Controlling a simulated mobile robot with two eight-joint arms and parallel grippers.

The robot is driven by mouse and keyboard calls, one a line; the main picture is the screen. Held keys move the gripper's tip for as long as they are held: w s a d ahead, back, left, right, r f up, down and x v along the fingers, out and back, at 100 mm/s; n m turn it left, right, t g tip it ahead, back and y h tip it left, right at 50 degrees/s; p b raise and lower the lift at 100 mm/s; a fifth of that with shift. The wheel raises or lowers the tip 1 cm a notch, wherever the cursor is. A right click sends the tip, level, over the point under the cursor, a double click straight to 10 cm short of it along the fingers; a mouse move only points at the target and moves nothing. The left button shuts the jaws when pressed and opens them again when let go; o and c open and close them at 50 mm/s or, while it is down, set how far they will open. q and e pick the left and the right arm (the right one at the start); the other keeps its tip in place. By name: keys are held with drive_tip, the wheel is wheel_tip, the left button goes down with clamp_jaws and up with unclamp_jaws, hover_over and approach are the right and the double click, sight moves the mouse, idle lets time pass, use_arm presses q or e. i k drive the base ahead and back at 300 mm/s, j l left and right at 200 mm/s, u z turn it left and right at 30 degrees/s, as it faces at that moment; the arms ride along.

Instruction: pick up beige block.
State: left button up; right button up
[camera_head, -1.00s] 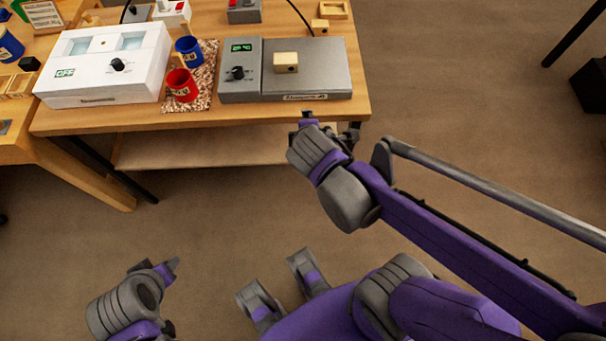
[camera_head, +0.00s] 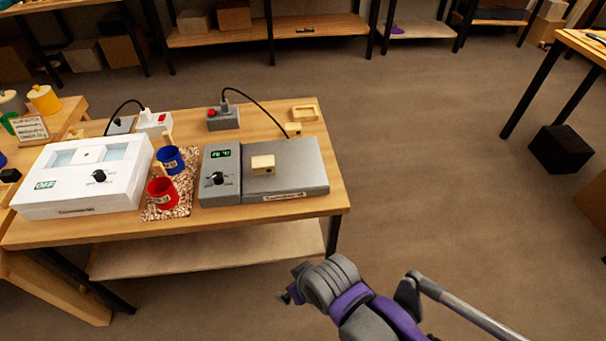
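A beige block (camera_head: 263,164) with a small dark hole in its front face sits on top of the grey hot plate unit (camera_head: 300,178) on the wooden bench. A second, smaller beige block (camera_head: 292,129) lies behind the unit, partly hidden by its back edge. My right gripper (camera_head: 290,291) is in front of the bench, below and apart from the block on the plate. Its fingers are small and seen at an angle, so their opening is unclear. My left gripper is out of view.
A white box with a knob (camera_head: 85,190), a red cup (camera_head: 162,192) and a blue cup (camera_head: 170,160) stand left of the grey unit.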

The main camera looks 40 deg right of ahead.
sight(292, 129)
drive_tip(key=z, duration=1.2)
